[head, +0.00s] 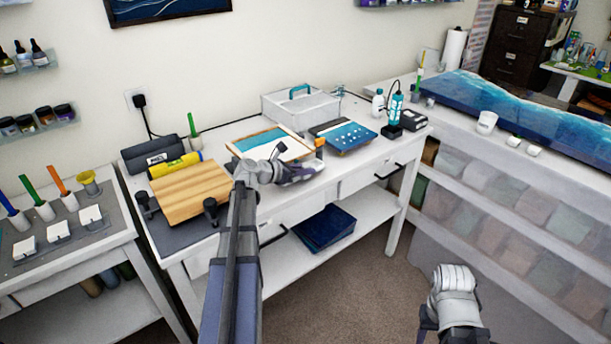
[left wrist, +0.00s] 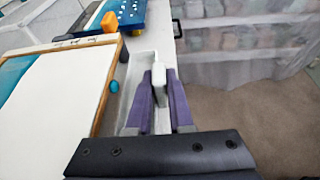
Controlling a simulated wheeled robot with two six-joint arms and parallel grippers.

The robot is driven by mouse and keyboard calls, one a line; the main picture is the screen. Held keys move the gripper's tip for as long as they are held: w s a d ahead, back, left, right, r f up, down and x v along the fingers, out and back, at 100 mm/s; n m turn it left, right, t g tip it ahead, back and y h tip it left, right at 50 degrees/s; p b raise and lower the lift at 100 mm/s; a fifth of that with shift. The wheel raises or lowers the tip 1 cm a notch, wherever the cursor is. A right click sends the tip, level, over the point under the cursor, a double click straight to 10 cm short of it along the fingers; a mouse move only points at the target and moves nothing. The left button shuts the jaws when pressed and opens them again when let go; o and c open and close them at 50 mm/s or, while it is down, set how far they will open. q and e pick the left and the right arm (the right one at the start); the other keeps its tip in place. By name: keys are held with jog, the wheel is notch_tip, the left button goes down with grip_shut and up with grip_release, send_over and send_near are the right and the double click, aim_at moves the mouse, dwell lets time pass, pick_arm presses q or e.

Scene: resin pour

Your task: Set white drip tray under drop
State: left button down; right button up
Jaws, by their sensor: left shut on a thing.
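My left gripper (head: 303,172) is at the front edge of the white workbench, just in front of a wood-framed board with teal and white resin (head: 268,143). In the left wrist view its purple fingers (left wrist: 160,98) are shut on a small white upright part of the white drip tray (left wrist: 141,68). The tray lies alongside the board's wooden edge, close to it. A teal resin drop (left wrist: 114,87) hangs at that edge, beside the tray. I cannot tell whether the tray reaches under the drop. In the head view the gripper mostly hides the tray.
A blue panel with white dots (head: 343,136) and an orange block (head: 320,143) are close to the board. A wooden slab (head: 190,190) and clamps are to the left. A clear bin (head: 300,107) stands behind. My right arm is over the carpet.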

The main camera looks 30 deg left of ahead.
pick_arm(q)
jog(key=shift+r, duration=0.1)
jog(key=shift+f+b, duration=0.55)
jog(key=shift+f, duration=0.05)
jog(key=c, duration=0.8)
grip_release()
jog(key=shift+s+d, duration=0.15)
